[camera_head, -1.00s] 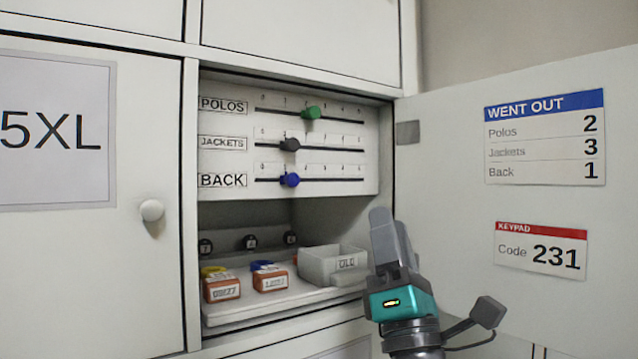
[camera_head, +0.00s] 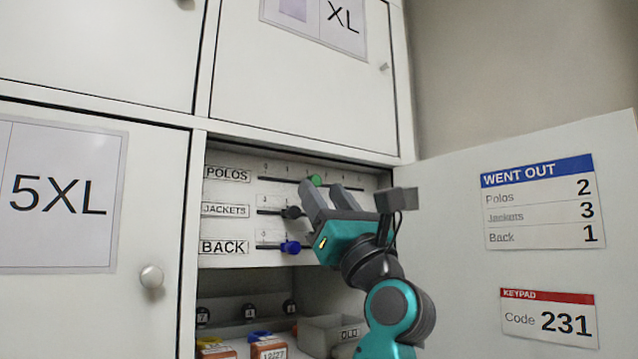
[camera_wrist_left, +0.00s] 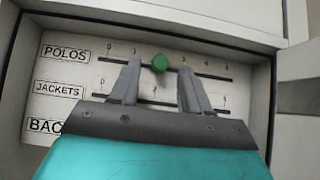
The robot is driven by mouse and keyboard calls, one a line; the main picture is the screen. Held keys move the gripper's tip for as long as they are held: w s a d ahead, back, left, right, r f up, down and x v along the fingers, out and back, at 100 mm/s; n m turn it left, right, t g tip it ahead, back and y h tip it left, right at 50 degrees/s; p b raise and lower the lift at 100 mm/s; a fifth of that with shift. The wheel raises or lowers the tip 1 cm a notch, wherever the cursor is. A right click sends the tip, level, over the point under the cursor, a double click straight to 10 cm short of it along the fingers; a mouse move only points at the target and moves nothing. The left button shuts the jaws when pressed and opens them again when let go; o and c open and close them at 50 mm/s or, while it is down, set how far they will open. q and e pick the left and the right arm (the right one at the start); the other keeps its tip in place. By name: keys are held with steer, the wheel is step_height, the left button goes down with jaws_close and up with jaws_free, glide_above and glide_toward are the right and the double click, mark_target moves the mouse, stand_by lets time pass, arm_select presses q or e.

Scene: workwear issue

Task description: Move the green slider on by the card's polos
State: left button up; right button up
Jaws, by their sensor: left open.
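The green slider (camera_head: 316,180) sits on the POLOS track, the top of three. In the left wrist view the green slider (camera_wrist_left: 160,63) stands between the marks 1 and 3; the mark there is hidden. My left gripper (camera_head: 322,187) is open in front of the slider panel. In the left wrist view the left gripper (camera_wrist_left: 158,68) has one finger on either side of the slider, with gaps showing; whether its tips reach the knob's depth I cannot tell. The WENT OUT card (camera_head: 541,203) on the open door reads Polos 2, Jackets 3, Back 1.
A dark JACKETS slider (camera_head: 292,212) and a blue BACK slider (camera_head: 290,247) sit below, close to my gripper. The open door (camera_head: 450,260) stands to the right, with a KEYPAD card (camera_head: 549,318) reading 231. Small boxes and a grey bin (camera_head: 325,336) lie beneath.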

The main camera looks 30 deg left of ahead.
arm_select(q)
steer(key=shift+x, duration=1.35)
steer(key=shift+c, duration=0.3)
jaws_close()
